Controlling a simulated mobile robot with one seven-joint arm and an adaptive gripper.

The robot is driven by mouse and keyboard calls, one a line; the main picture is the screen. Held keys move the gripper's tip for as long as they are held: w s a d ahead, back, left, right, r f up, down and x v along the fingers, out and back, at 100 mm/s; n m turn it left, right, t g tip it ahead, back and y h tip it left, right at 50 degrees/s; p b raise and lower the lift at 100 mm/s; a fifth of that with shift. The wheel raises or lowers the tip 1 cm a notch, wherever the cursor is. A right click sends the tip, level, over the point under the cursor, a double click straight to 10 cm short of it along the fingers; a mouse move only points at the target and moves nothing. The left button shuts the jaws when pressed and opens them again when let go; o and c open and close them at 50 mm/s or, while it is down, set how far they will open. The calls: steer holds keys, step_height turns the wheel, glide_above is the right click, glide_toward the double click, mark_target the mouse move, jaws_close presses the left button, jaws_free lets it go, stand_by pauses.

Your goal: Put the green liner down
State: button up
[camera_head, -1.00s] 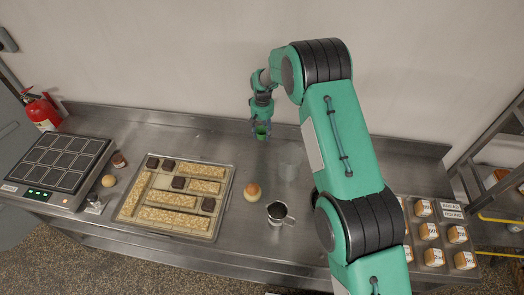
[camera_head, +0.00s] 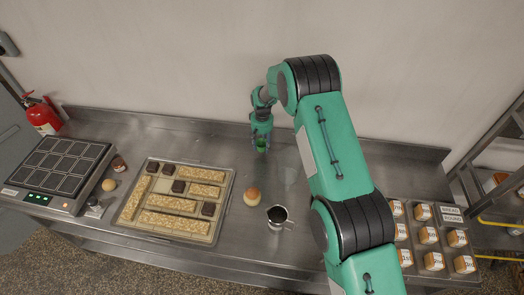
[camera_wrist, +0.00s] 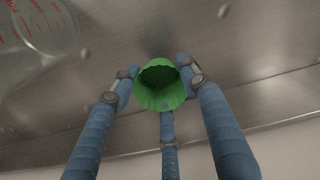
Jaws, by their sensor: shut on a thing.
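The green liner (camera_wrist: 160,97) is a small fluted cup held between the fingers of my gripper (camera_wrist: 163,80) in the wrist view. Its open mouth faces the camera, and its inside is dark green. In the head view the liner (camera_head: 261,149) shows as a small green patch below my gripper (camera_head: 261,143), over the back part of the steel counter. My gripper is shut on the liner. I cannot tell whether the liner touches the counter.
A clear measuring jug (camera_wrist: 40,35) stands close to my gripper. Packaged breads (camera_head: 428,236) are at right. The back-left counter is clear.

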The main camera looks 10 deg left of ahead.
mark_target(262, 154)
steer(key=shift+f, duration=0.15)
steer(key=shift+f, duration=1.95)
steer(key=shift+f, duration=0.2)
steer(key=o, duration=0.7)
steer(key=shift+r, duration=0.15)
steer(key=shift+r+b, duration=0.35)
steer(key=shift+r, duration=5.7)
